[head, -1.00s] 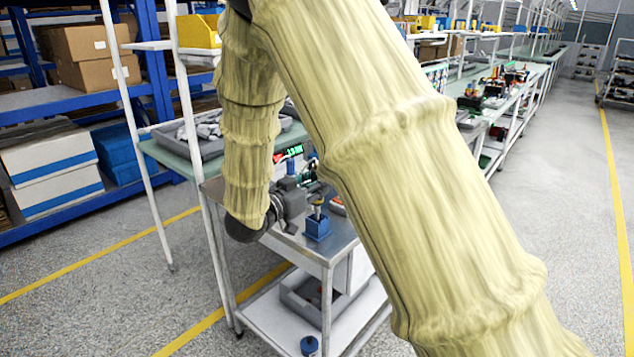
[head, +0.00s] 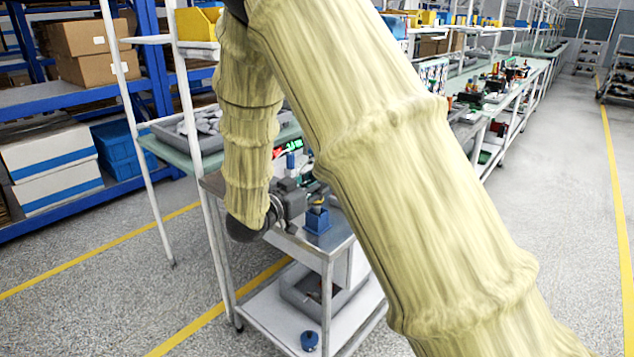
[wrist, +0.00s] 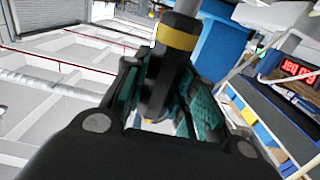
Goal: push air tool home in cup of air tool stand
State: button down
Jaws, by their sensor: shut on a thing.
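In the wrist view my gripper (wrist: 160,98), with teal pads, is shut on the air tool (wrist: 160,82), a dark body with a yellow band and a grey shaft. In the head view my gripper is partly hidden by my arm, just left of the blue air tool stand (head: 317,221) on the metal cart. A yellowish band shows at the top of the stand. A large blue surface fills the area beside the tool in the wrist view; I cannot tell whether it is the stand. The cup and how deep the tool sits are hidden.
The metal cart (head: 328,245) has a lower shelf with a grey bin and a small blue round object (head: 309,340). A lit display (head: 280,152) and a blue post (head: 290,160) stand behind the gripper. A grey tray (head: 178,140) lies behind left. Floor is clear at right.

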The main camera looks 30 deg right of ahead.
jog(key=shift+f+b, duration=0.3)
jog(key=shift+f, duration=0.65)
jog(key=c, duration=1.1)
grip_release()
jog(key=shift+f, duration=0.1)
jog(key=shift+a, duration=0.1)
jog(key=v, duration=1.1)
jog(key=shift+s+a, duration=0.15)
jog(key=shift+a, duration=0.2)
jog(key=o, duration=1.1)
jog(key=shift+c, duration=0.2)
